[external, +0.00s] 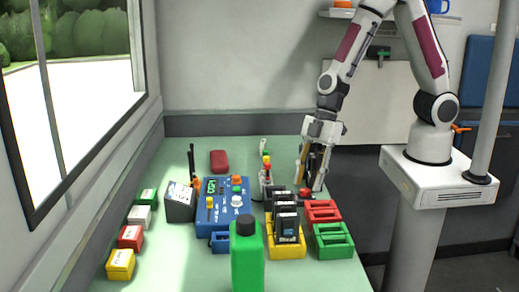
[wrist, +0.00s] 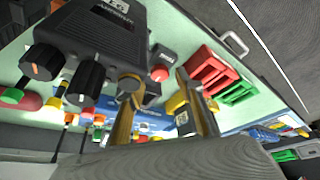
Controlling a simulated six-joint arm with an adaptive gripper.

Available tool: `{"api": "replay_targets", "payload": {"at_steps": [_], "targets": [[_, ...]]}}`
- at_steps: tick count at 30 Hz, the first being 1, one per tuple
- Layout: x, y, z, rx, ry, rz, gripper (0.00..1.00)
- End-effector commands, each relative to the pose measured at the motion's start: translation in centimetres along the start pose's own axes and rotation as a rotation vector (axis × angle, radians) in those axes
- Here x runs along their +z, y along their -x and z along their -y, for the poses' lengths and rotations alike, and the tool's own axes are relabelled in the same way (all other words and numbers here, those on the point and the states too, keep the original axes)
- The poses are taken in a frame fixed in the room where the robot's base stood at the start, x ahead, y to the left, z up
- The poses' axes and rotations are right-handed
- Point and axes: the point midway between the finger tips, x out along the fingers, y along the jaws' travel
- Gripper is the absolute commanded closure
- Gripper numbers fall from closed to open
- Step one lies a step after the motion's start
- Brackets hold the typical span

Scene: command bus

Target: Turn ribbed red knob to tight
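A small round red knob (wrist: 160,73) shows in the wrist view beside a small dark labelled box, between and beyond my fingertips. Its ribs are too small to make out. In the external view, a red spot that looks like the same knob (external: 306,192) sits low by my fingers, near the red tray. My gripper (external: 309,187) points down at the right side of the bench. In the wrist view, the two tan fingers of my gripper (wrist: 158,88) are spread apart with nothing held. Contact with the knob does not show. A tight mark is not legible.
A dark box with black knobs (wrist: 100,30) fills the wrist view's upper left. Red (external: 323,211) and green (external: 333,241) trays and a yellow holder (external: 287,250) with dark handsets stand nearby. A blue panel (external: 224,216) and a green bottle (external: 247,262) stand further left.

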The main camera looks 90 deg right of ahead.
Motion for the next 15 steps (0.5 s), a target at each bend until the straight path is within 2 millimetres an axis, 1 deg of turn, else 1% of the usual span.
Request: {"api": "replay_targets", "payload": {"at_steps": [6,15], "targets": [[0.0,-1.0,0.0,-0.001,-0.001,0.001,0.63],[0.1,-1.6,0.0,0.0,0.0,0.002,0.63]]}}
